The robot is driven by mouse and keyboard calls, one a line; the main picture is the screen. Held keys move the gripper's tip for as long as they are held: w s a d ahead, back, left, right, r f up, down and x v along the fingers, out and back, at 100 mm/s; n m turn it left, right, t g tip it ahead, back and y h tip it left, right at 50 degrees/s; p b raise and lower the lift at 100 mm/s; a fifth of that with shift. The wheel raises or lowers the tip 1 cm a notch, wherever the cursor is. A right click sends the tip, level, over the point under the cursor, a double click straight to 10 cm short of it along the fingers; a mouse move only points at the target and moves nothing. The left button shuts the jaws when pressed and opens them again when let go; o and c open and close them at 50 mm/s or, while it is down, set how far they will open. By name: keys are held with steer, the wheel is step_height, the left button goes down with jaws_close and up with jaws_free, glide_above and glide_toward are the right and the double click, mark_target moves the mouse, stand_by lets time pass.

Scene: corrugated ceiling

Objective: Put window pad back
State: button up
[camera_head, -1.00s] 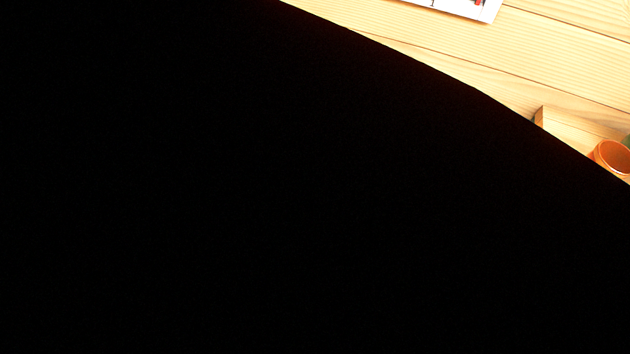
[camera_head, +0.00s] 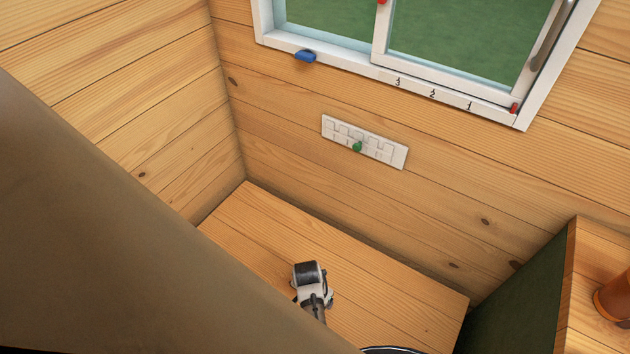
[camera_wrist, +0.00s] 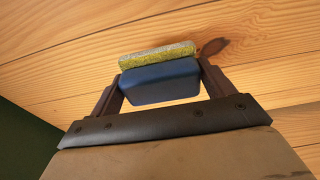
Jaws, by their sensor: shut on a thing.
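In the wrist view, my gripper (camera_wrist: 160,77) is shut on a blue pad (camera_wrist: 158,84) with a rough yellow-green layer (camera_wrist: 157,54) along its far edge. The pad spans the gap between the two dark fingers. My gripper and the held pad are not visible in the head view; my brown arm fills the lower left.
A black-and-white device (camera_head: 311,283) stands on the wooden bench (camera_head: 390,285). A dark-sided cabinet (camera_head: 520,300) and an orange-brown cup (camera_head: 612,300) are at right.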

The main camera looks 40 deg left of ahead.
steer(key=shift+f, duration=2.9)
steer(key=shift+f, duration=0.1)
steer(key=o, duration=0.8)
